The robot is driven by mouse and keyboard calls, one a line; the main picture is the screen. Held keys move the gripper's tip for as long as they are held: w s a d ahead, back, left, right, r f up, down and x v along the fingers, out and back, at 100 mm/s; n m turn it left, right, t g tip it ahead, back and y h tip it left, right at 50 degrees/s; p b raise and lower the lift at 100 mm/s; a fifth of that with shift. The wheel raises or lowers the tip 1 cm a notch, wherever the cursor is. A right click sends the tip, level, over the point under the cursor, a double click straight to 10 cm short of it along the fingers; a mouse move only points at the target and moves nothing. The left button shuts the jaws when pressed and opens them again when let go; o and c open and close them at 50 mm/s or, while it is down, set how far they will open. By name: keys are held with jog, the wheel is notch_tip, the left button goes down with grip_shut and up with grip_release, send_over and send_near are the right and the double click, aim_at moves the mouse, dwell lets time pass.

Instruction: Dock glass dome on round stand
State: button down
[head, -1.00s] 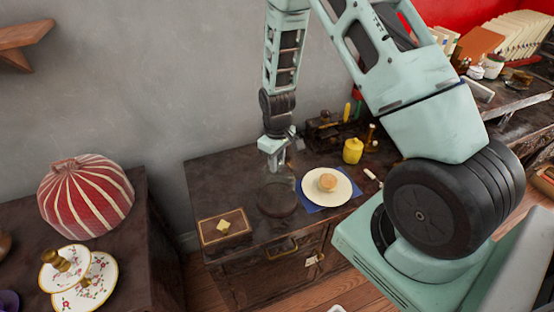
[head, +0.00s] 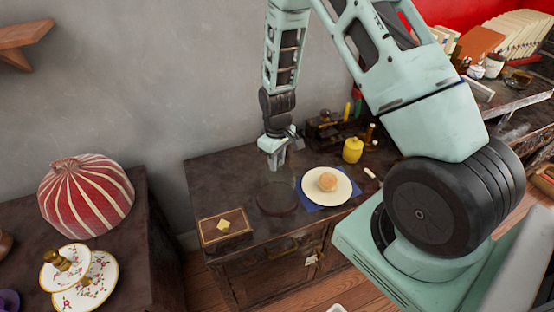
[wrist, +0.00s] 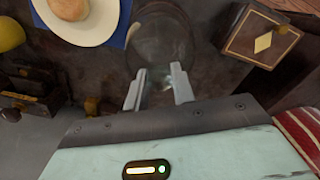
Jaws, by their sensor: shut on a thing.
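The clear glass dome (head: 277,186) is faint in the head view, just below my gripper (head: 277,168). In the wrist view the dome (wrist: 160,35) shows as a see-through round shape beyond the fingertips (wrist: 158,82). My gripper points down and is shut on the top of the dome, with a small gap between its fingers where the knob sits. A dark round stand (head: 278,205) shows through the glass, low at the dome's bottom. The dome looks upright. I cannot tell whether its rim touches the stand or hangs just above it.
A white plate with a bun (head: 327,183) lies on a blue napkin right of the dome. A brown box with a gold diamond (head: 224,226) is to the left. A yellow jar (head: 352,150) and dark items stand behind. The grey wall is close behind the cabinet.

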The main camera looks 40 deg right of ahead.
jog(key=shift+f+b, duration=0.4)
jog(key=shift+f, duration=0.2)
jog(key=c, duration=1.5)
grip_release()
jog(key=shift+o, duration=0.2)
jog(key=shift+r+p, duration=4.1)
jog(key=shift+r, duration=1.45)
